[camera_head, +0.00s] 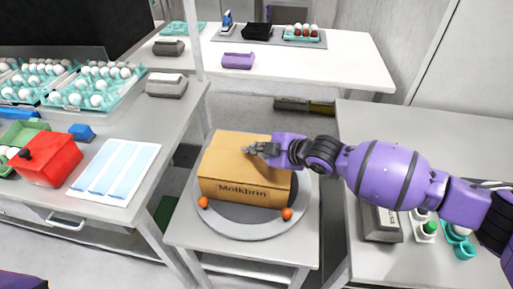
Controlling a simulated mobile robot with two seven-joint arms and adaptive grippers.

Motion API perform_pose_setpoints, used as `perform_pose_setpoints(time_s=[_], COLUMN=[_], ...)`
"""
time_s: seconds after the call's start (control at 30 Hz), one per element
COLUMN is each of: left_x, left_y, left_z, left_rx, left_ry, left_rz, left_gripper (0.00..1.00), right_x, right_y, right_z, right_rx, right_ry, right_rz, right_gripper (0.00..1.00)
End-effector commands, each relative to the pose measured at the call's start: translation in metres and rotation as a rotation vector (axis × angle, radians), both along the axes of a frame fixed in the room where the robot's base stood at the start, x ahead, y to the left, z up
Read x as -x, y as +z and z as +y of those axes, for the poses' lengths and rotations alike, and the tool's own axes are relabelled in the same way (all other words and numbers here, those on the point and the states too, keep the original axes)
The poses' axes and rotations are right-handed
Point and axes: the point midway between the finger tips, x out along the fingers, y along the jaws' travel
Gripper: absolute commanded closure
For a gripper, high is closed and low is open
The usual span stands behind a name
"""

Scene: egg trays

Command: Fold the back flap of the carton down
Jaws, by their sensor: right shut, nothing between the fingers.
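The brown cardboard carton (222,166) stands on a round grey turntable in the middle, its printed front side facing me. Its top looks mostly covered by flaps lying about flat; the gripper hides part of it, and I cannot tell exactly how the back flap lies. My right gripper (254,150) reaches in from the right, shut and empty, with its fingers over the back right part of the carton top. I cannot tell whether the fingertips touch the cardboard. My left gripper is not in view.
The grey turntable (243,226) has orange knobs and sits on a small table. The left table holds egg trays (103,87), a red box (46,160) and a white-blue panel (115,173). A grey device (380,223) and cups stand on the right table. A white table (340,65) is behind.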

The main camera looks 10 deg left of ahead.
Motion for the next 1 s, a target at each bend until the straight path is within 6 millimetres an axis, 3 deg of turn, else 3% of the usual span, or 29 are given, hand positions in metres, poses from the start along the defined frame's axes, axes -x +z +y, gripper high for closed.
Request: perform_pose_setpoints(time_s=[0.5, 1.0], left_x=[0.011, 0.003], left_y=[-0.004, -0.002], left_z=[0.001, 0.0], left_rx=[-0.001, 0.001], left_ry=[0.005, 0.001], left_rz=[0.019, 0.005], left_gripper=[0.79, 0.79], right_x=[0.0, 0.0], right_y=[0.0, 0.0], right_z=[0.0, 0.0], right_rx=[0.0, 0.0], right_ry=[0.0, 0.0], right_rz=[0.0, 0.0], right_gripper=[1.0, 1.0])
